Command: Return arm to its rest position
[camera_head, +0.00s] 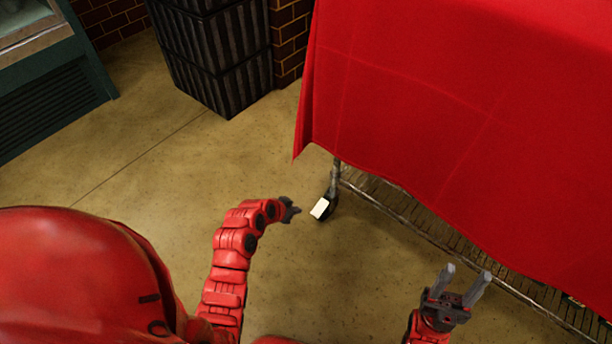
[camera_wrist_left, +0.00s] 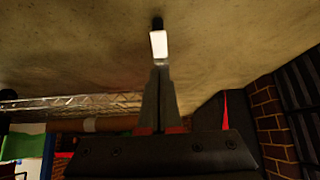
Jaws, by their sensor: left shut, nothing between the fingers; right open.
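My left arm (camera_head: 230,270) is red and jointed and reaches up over the floor at the middle of the head view. Its dark gripper (camera_head: 293,210) is at the end, small in that view and just left of a small white block. In the left wrist view the two grey fingers (camera_wrist_left: 160,68) lie together with nothing between them. My right gripper (camera_head: 467,275) is at the lower right of the head view. Its two grey fingers are spread apart and empty, in front of the table's lower shelf.
A table with a red cloth (camera_head: 430,110) fills the upper right, above a wire shelf (camera_head: 400,213). The white block (camera_head: 320,208) appears at its dark caster; I cannot tell whether it is attached. A black slatted bin (camera_head: 215,55) stands at the back. Open floor (camera_head: 150,170) lies left.

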